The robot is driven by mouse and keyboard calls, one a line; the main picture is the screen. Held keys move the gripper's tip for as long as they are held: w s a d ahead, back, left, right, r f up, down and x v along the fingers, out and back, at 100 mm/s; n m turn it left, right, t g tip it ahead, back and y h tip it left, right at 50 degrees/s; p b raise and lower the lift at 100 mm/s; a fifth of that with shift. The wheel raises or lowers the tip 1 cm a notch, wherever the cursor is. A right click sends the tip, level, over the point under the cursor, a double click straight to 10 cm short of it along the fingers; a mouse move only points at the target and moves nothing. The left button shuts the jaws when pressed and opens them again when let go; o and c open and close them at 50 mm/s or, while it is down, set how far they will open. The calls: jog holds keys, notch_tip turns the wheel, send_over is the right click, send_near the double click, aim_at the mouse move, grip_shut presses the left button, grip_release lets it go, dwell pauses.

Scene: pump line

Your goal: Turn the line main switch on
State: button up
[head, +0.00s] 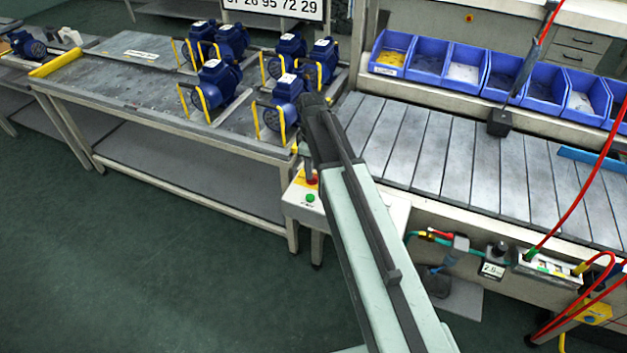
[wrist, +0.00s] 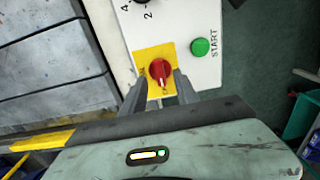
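The line main switch (wrist: 160,70) is a red rotary knob on a yellow plate (wrist: 146,56) on a white control box (wrist: 207,72). In the wrist view its light pointer mark faces the bottom of the picture. My gripper (wrist: 160,80) is open, with one dark finger on each side of the knob's lower part. Gaps show beside the knob, and I cannot tell how deep the fingertips reach. In the head view the switch (head: 312,181) is partly hidden by my arm and gripper.
A green START button (wrist: 200,47) sits close to the right of the switch, and a numbered dial (wrist: 147,3) is above. The head view shows a bench with blue pumps (head: 216,84), a slatted conveyor (head: 450,150), blue bins (head: 465,68) and red hoses (head: 590,185).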

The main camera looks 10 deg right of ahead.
notch_tip(320, 180, down, 3)
jog(key=shift+b, duration=0.8)
jog(key=shift+r, duration=0.1)
grip_shut()
jog(key=shift+d, duration=0.15)
